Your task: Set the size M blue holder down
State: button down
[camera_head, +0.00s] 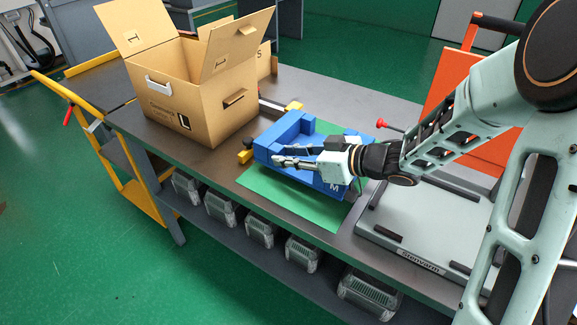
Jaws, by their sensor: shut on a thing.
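The blue holder (332,189) marked M is on or just above a green mat (267,190) on the dark workbench. I cannot tell whether its underside touches the mat. My gripper (283,155) reaches in from the right and is shut on the holder. Part of the holder is hidden behind my gripper and wrist.
An open cardboard box (180,100) marked L stands left of the holder. A pale plate marked Stenvarm (425,235) lies to the right. A red-knobbed lever (382,124) and an orange panel (455,95) are behind.

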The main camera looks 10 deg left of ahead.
aim_at(288, 168)
jog(key=shift+f, duration=1.4)
jog(key=shift+f+b, duration=0.1)
jog(key=shift+b, duration=0.2)
jog(key=c, duration=1.7)
grip_release()
jog(key=shift+s+d+r, duration=0.1)
jog(key=shift+d+r, duration=0.1)
jog(key=shift+d, duration=0.05)
jog(key=p+v, duration=0.2)
jog(key=v, duration=0.9)
jog(key=shift+s+d, duration=0.15)
jog(key=shift+d, duration=0.1)
